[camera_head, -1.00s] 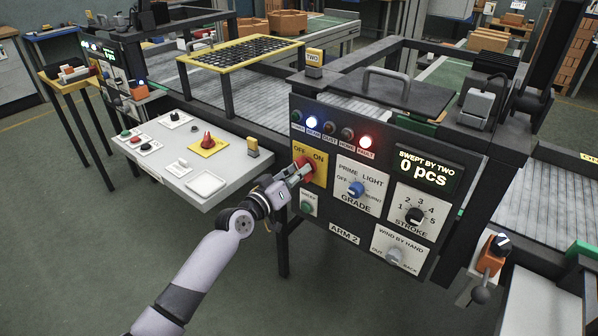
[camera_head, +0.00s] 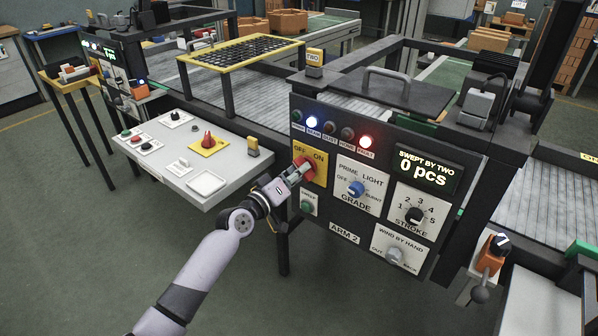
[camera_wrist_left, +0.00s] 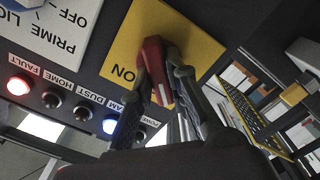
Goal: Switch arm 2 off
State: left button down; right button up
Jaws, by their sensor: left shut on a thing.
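The arm 2 panel (camera_head: 343,231) has a yellow OFF/ON plate (camera_head: 319,155) at its upper left, with a red rotary switch (camera_head: 303,161) on it. My left gripper (camera_head: 302,171) is at this switch, shut on its red handle. In the left wrist view, the red handle (camera_wrist_left: 153,55) stands between the two dark fingers, over the yellow plate (camera_wrist_left: 122,45). That view is upside down, and the word ON shows beside the handle. The fingers partly hide the switch, and I cannot tell for sure which word it points to. My right gripper is not in view.
Above the plate a blue lamp (camera_head: 312,122) and a red FAULT lamp (camera_head: 365,142) are lit. A green button (camera_head: 307,207) sits below the plate. GRADE (camera_head: 355,188) and STROKE (camera_head: 414,215) knobs are to the right. A grey desk (camera_head: 163,180) with another red switch stands left.

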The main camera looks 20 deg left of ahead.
pick_arm(q)
jog(key=c, duration=1.6)
grip_release()
jog(key=shift+o, duration=0.2)
jog(key=shift+s, duration=0.1)
jog(key=v, duration=1.2)
